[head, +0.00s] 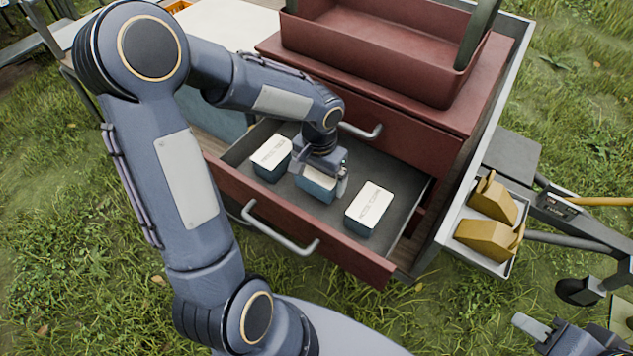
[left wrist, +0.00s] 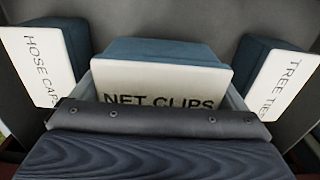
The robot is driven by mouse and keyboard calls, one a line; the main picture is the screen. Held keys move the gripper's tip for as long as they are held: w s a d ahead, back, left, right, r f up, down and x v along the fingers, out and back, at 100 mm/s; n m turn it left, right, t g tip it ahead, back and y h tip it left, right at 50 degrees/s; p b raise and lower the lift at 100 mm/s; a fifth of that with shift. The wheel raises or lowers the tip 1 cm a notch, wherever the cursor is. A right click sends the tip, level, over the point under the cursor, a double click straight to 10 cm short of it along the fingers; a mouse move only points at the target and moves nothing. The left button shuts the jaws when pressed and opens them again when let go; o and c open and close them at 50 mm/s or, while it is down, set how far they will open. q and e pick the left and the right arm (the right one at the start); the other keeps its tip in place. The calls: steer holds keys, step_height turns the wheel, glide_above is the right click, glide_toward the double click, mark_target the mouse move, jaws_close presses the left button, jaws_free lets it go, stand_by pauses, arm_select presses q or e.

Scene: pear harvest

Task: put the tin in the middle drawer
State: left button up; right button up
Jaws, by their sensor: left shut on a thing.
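A drawer (head: 325,252) of the dark red cabinet is pulled open, below a shut drawer with its own handle. My left gripper (head: 320,176) reaches down into it, shut on the middle tin (head: 314,188), a blue tin with a white lid. The left wrist view shows this tin, labelled NET CLIPS (left wrist: 160,84), between the fingers. It is in or just above the drawer; I cannot tell if it touches the floor. My right gripper (head: 563,336) is at the lower right edge, partly cut off, away from the drawer.
Two similar tins flank the held one: one on the left (head: 270,158), one on the right (head: 369,207). The left wrist view reads HOSE CAPS (left wrist: 38,62) and TREE TIES (left wrist: 287,85). A red tray (head: 385,45) sits on top. Yellow-brown objects (head: 490,240) lie in a side tray.

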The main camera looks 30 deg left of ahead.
arm_select(q)
steer(key=shift+a+f, duration=0.2)
steer(key=shift+f, duration=0.8)
steer(key=shift+a+f, duration=0.15)
steer(key=shift+f, duration=0.8)
steer(key=shift+w+f+b, duration=0.1)
steer(key=shift+f+b, duration=0.1)
steer(key=shift+b, duration=0.1)
steer(key=o, duration=0.8)
steer(key=shift+c, duration=0.2)
steer(key=shift+r, duration=0.15)
